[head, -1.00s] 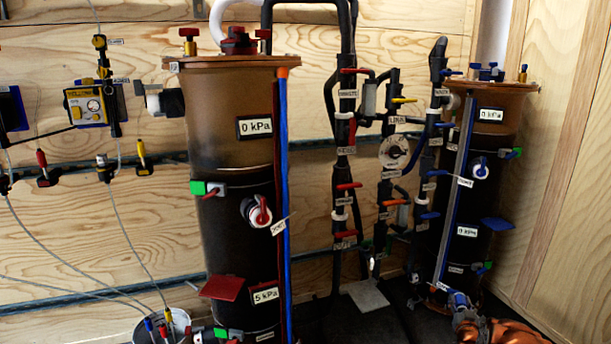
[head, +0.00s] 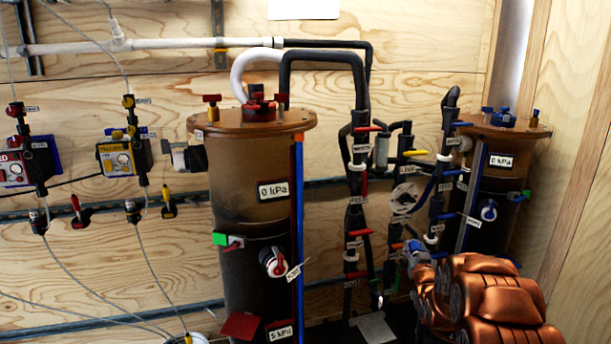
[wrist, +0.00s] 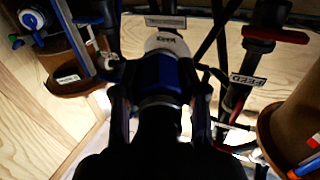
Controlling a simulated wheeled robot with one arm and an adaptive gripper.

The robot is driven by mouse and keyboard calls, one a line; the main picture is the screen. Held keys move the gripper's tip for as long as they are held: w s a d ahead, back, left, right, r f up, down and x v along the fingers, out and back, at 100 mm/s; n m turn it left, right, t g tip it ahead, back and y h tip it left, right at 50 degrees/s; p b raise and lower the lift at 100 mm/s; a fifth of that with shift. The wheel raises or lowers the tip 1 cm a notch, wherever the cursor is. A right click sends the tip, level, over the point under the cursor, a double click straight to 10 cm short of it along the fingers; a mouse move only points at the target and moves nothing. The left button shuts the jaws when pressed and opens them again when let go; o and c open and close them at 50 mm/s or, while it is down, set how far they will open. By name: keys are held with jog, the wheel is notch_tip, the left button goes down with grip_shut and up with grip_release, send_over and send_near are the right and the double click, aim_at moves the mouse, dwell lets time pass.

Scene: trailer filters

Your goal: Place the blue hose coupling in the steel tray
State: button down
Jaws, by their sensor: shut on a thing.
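The blue hose coupling (wrist: 172,76) is between the two dark fingers of my gripper (wrist: 160,98) in the wrist view. It has a blue body and a pale metallic ring. My gripper is shut on it. In the head view the blue coupling (head: 418,254) shows small at the end of my copper-coloured arm, in front of the right-hand pipes. A flat grey plate (head: 373,329), which looks like the steel tray, is low between the two filters, left of and below my gripper. Its lower edge is close to the picture's bottom.
A large brown filter (head: 240,180) stands left of the tray, with a red plate (head: 240,325) jutting from it. A second filter (head: 497,185) stands at the right, behind my arm. Black pipes with coloured valve handles (head: 360,190) rise behind the tray.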

jog(key=s+a+r+p, duration=0.2)
jog(key=a+r+p, duration=0.2)
jog(key=r, duration=0.5)
jog(key=s+a+r+n+y+p, duration=0.1)
jog(key=s+a+r+p, duration=0.2)
jog(key=r, duration=0.7)
jog(key=s+a+r+y+p, duration=0.1)
jog(key=s+a+r+p, duration=0.2)
jog(key=a+r+p, duration=0.3)
jog(key=a+r, duration=0.3)
jog(key=r, duration=0.1)
jog(key=shift+a+r+n+p, duration=0.2)
jog(key=shift+a+n+p, duration=0.05)
jog(key=shift+n+p, duration=0.15)
jog(key=shift+w, duration=0.1)
